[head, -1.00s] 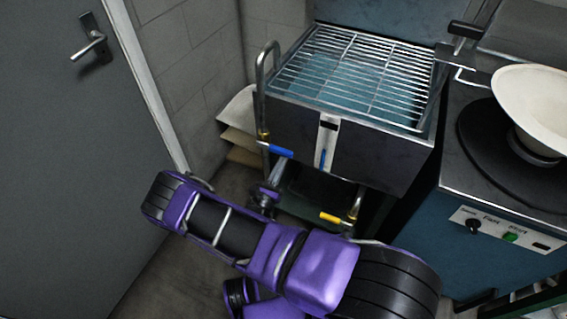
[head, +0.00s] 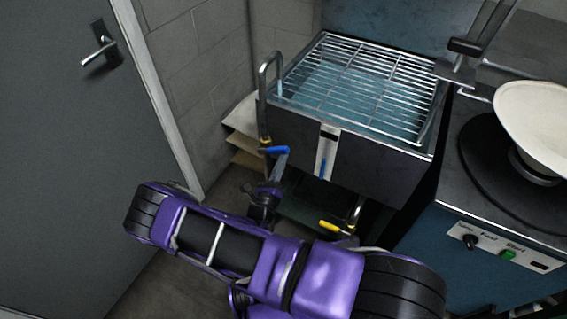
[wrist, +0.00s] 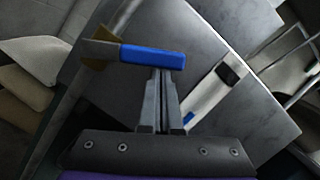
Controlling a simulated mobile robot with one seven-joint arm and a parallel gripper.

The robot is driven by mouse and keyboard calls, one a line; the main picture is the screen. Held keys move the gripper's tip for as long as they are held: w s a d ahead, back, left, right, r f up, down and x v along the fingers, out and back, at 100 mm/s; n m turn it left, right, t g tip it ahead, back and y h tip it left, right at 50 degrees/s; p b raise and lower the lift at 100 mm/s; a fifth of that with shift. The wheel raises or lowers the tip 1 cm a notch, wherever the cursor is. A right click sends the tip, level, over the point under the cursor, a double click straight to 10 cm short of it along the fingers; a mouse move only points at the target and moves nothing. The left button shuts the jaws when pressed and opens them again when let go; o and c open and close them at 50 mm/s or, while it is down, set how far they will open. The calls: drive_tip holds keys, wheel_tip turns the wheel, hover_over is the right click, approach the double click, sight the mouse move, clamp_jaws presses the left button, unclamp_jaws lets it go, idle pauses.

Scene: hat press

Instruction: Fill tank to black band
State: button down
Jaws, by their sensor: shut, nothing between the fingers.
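The tank (head: 375,155) is a dark box with water under a wire rack. Its front carries a white gauge strip (head: 334,150) with a black band (head: 330,134) near the top and a short blue column (head: 322,170) low down, well below the band. The wrist view also shows this gauge (wrist: 212,97). A blue lever (head: 275,150) sits on the pipe left of the tank; it crosses the wrist view (wrist: 152,56). My gripper (wrist: 162,72) is shut and empty, its fingertips right at the lever's underside. I cannot tell whether they touch.
A curved spout pipe (head: 263,85) rises at the tank's left corner. A yellow lever (head: 333,227) sits on a lower pipe beneath the tank. The press cabinet (head: 460,190) stands close on the right, the wall and door (head: 75,150) on the left.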

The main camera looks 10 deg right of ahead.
sight(276, 152)
drive_tip(key=r+n, duration=0.1)
drive_tip(key=r+n+p, duration=0.1)
drive_tip(key=a+r+n+y, duration=0.1)
drive_tip(key=n, duration=0.1)
drive_tip(key=shift+w+p, duration=0.35)
drive_tip(key=shift+w, duration=0.05)
drive_tip(key=shift+w+a+r, duration=0.15)
drive_tip(key=shift+a+r, duration=0.05)
drive_tip(key=shift+r, duration=0.05)
idle(0.4)
